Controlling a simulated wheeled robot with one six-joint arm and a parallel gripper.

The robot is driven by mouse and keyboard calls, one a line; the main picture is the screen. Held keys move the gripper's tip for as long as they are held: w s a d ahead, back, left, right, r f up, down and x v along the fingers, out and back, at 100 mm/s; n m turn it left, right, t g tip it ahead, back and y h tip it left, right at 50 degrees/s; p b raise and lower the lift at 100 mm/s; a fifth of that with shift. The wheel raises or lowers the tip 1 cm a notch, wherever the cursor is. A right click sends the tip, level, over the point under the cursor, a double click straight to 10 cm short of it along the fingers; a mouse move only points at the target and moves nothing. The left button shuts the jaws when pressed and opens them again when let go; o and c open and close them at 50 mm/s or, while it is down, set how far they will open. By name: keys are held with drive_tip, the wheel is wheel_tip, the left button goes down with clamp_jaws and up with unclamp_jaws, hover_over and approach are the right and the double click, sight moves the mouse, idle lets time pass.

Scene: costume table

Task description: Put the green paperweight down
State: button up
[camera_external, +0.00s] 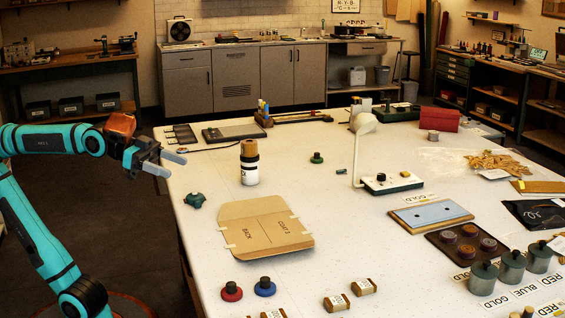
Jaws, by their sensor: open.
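The green paperweight (317,158), a small green disc with a dark knob, stands upright on the white table (345,235), toward the back and left of the lamp. My gripper (176,166) is at the table's left edge, well to the left of the green paperweight and apart from it. Its two fingers are spread, and I see nothing between them. A red paperweight (231,292) and a blue paperweight (265,288) of similar shape stand near the front edge.
A dark green lobed object (194,201) lies near my gripper, beside a cardboard pattern piece (265,227). A bottle (249,165) stands between my gripper and the green paperweight. A white lamp (358,160) rises to its right. Bare table lies around the paperweight.

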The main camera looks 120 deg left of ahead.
drive_tip(key=s+d+f+m+t+h, duration=0.2)
drive_tip(key=s+d+f, duration=0.4)
drive_tip(key=s, duration=0.3)
drive_tip(key=shift+s+d+h, duration=0.15)
drive_tip(key=shift+d+h, duration=0.15)
drive_tip(key=shift+d, duration=0.1)
drive_tip(key=shift+f, duration=0.1)
idle(0.4)
